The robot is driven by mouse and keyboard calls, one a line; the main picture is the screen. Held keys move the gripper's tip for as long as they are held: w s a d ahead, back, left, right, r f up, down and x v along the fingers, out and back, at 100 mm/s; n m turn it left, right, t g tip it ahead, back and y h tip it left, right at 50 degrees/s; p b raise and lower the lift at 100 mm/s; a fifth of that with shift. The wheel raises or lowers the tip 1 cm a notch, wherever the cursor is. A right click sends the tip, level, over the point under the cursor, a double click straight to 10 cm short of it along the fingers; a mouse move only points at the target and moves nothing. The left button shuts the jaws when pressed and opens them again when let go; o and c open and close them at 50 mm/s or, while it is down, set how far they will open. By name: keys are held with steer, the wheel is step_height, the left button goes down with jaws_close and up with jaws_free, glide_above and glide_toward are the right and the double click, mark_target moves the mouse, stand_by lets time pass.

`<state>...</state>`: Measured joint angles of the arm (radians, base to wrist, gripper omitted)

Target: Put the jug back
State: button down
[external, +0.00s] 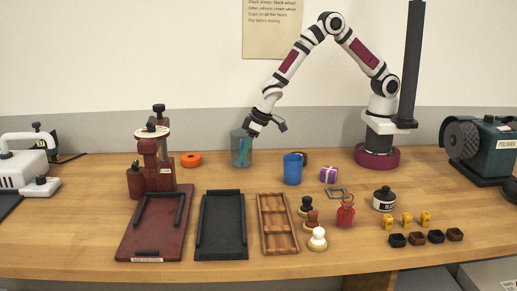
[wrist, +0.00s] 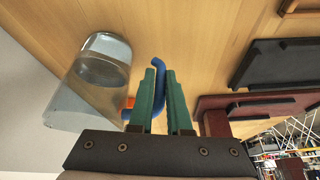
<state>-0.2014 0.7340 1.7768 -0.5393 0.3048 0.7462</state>
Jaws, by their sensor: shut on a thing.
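The jug (external: 235,143) is a clear, greyish vessel standing upright at the back of the table, left of the blue mug. It also shows in the wrist view (wrist: 92,85), left of the fingers. My gripper (external: 241,152) reaches down to it from the upper right, its green fingers overlapping the jug in the external view. In the wrist view the fingers (wrist: 158,98) are shut on a curved blue piece, which looks like the jug's handle (wrist: 160,78). I cannot tell whether the jug's base touches the table.
The blue mug (external: 292,170) and a purple parcel (external: 328,174) are to the right. A black tray (external: 221,228) and a wooden tray (external: 278,222) lie in front.

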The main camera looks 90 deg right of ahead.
steer(key=c, duration=0.9)
jaws_free()
steer(key=shift+f, duration=0.15)
steer(key=shift+o, duration=0.2)
steer(key=s+d+r+m+g, duration=0.1)
steer(key=s+d+r, duration=0.2)
steer(key=s+r, duration=1)
steer(key=s+r+m+g+y, duration=0.1)
steer(key=s+r+g, duration=0.1)
steer(key=s, duration=0.9)
steer(key=s+r+m+g+y, duration=0.1)
steer(key=s+r+g, duration=0.1)
steer(key=s, duration=1)
steer(key=shift+s+d+r, duration=0.15)
steer(key=shift+s+d, duration=0.1)
steer(key=shift+d, duration=0.2)
